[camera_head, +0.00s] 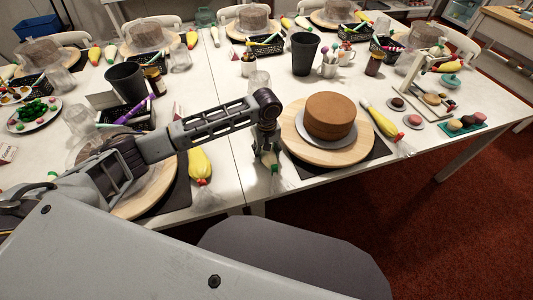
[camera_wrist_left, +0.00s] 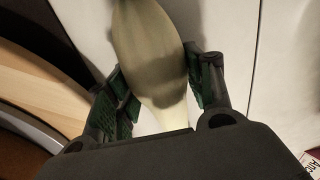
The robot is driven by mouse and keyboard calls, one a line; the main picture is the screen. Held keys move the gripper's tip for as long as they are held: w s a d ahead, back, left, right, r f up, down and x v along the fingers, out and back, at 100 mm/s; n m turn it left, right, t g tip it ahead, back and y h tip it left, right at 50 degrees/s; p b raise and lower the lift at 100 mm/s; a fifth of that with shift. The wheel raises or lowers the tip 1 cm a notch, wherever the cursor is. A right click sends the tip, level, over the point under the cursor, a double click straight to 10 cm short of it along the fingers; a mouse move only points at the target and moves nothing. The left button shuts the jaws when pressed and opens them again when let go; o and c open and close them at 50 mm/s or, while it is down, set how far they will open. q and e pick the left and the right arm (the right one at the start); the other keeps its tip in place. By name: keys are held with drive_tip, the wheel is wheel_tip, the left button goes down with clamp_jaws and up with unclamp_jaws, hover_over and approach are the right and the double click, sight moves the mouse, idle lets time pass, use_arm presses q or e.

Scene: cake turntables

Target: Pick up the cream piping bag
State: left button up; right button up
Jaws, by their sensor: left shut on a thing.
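The cream piping bag (camera_wrist_left: 150,55) is a pale, tapering bag lying between the two fingers of my left gripper (camera_wrist_left: 160,86) in the left wrist view. The left gripper is shut on it. In the head view my left gripper (camera_head: 267,143) points down at the near table edge, just left of the brown cake. The lower part of the bag (camera_head: 269,162) shows below the fingers, with a reddish tip and clear plastic near it; the rest is hidden by the gripper. My right gripper is not in view.
A brown cake (camera_head: 329,112) sits on a round wooden turntable (camera_head: 303,144) right of the gripper. A yellow piping bag (camera_head: 384,122) lies beyond it; another yellow bag (camera_head: 200,164) lies to the left. A grey cup (camera_head: 304,54) and several tools stand behind.

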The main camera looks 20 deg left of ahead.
use_arm(q)
wheel_tip(320, 180, up, 7)
drive_tip(key=shift+r+p, duration=0.15)
drive_tip(key=shift+p, duration=0.3)
drive_tip(key=shift+r, duration=0.8)
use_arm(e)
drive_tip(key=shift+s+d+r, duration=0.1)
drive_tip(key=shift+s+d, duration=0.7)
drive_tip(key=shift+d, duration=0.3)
use_arm(q)
drive_tip(key=shift+o, duration=0.5)
drive_tip(key=shift+c, duration=0.7)
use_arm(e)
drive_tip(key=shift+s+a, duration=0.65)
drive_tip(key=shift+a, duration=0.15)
